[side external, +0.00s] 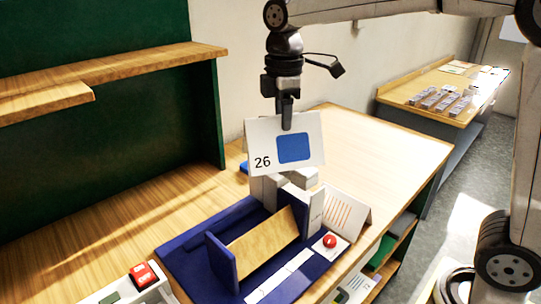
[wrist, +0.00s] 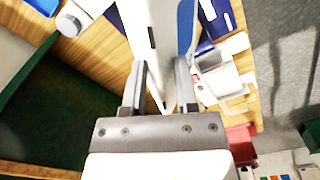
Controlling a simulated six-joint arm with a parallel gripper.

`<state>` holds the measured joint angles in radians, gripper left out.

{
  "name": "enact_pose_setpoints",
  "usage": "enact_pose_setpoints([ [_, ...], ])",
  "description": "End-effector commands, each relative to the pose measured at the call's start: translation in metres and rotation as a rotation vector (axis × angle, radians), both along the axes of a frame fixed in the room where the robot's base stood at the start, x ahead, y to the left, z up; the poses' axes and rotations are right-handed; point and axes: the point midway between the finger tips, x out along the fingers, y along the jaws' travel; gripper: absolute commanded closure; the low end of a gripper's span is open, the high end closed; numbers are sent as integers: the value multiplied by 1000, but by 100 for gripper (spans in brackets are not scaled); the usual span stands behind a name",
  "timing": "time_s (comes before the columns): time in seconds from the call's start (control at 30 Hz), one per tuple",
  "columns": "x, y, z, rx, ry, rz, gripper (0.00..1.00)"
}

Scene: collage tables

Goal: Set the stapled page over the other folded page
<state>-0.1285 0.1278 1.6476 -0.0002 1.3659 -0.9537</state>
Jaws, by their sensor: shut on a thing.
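A white folded page (side external: 262,139) with the number 26 and a blue square hangs from my gripper (side external: 287,124), which is shut on its upper edge. In the wrist view the page (wrist: 165,40) runs between the two fingers (wrist: 160,90), seen nearly edge-on. I cannot make out a staple on it. Another folded page (side external: 347,213) with orange stripes stands like a tent at the right of the blue base, below and to the right of the held page. The held page is raised above the white blocks and apart from the striped page.
A box with a red button (side external: 143,274) stands at the front left. The tabletop behind (side external: 375,145) is clear. A wooden shelf (side external: 130,70) is at the left.

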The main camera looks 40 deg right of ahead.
Motion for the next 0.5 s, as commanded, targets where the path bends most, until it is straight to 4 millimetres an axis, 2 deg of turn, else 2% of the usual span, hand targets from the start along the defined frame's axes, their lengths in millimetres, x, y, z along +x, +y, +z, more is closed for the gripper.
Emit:
enact_pose_setpoints([
  [0.03,-2,-16,0,0,0,-79,91],
  [0.1,-5,-35,1,0,-1,-184,91],
  [0.5,-36,-132,0,1,-1,-761,91],
])
